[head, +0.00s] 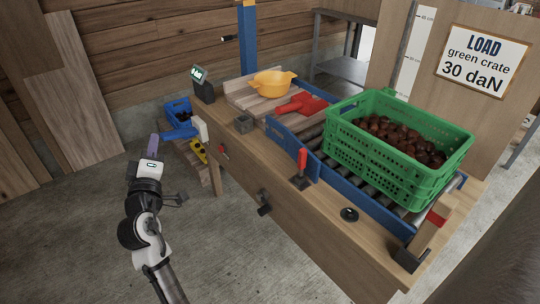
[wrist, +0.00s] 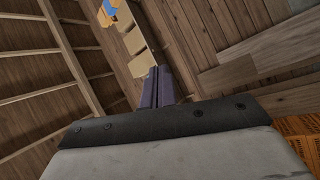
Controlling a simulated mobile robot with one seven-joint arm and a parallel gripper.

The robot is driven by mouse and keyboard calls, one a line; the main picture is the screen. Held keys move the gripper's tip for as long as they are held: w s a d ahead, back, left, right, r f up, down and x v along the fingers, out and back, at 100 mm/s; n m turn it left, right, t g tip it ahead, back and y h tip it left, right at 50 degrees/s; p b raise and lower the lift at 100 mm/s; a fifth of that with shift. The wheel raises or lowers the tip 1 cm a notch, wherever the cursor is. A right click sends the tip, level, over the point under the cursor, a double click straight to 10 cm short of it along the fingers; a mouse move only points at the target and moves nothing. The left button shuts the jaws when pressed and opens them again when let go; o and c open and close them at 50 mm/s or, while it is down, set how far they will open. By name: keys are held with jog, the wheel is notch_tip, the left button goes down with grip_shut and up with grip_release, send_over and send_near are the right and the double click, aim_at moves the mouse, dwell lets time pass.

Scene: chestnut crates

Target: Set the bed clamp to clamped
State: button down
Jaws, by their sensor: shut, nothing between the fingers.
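A lever with an upright red handle and a dark base (head: 302,168) stands on the bench's front edge beside the roller bed (head: 310,139); it looks like the bed clamp, but I see no label that confirms it. My gripper (head: 154,142) is shut and empty, raised in front of the bench, well to the left of this lever and apart from it. Its purple fingers (wrist: 157,87) lie together in the wrist view, pointing at wooden walls. The lever does not show in the wrist view.
A green crate (head: 385,165) of chestnuts sits on the rollers. A black lever (head: 264,204) and a small red knob (head: 222,151) are on the bench front. The floor before the bench is clear.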

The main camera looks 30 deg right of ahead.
aim_at(302, 163)
jog(key=s+d+f+m+g+h, duration=0.1)
jog(key=s+d+f+g+h, duration=0.2)
jog(key=d, duration=0.9)
jog(key=s+d+f+m+g+h, duration=0.1)
jog(key=s+d+f+g+h, duration=0.2)
jog(key=s+d+f+g, duration=0.4)
jog(key=d+f+g, duration=0.1)
jog(key=d+f, duration=0.1)
jog(key=d, duration=0.3)
jog(key=shift+s+f+h+p, duration=0.3)
jog(key=shift+s+h+p, duration=0.05)
jog(key=shift+s+h, duration=0.05)
jog(key=d+p, duration=0.3)
jog(key=d, duration=0.6)
jog(key=shift+d, duration=0.2)
